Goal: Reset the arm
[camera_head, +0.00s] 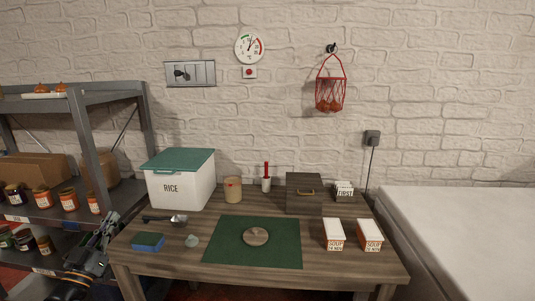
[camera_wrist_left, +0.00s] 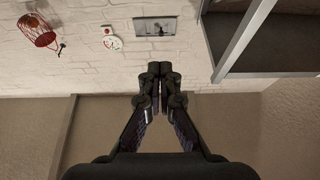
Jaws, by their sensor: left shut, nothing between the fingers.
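My left gripper (camera_head: 108,222) is at the lower left in the head view, between the grey shelf and the left end of the wooden table. In the left wrist view the left gripper (camera_wrist_left: 160,72) has its two fingers together with nothing between them. Part of the left arm below it shows in the head view. My right gripper is in neither view.
The wooden table (camera_head: 345,264) holds a white rice bin (camera_head: 181,186), a green mat (camera_head: 225,251), a dark box (camera_head: 303,194) and two soup cartons (camera_head: 333,234). A grey shelf (camera_head: 93,150) with jars stands left. A white surface (camera_head: 465,235) lies right.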

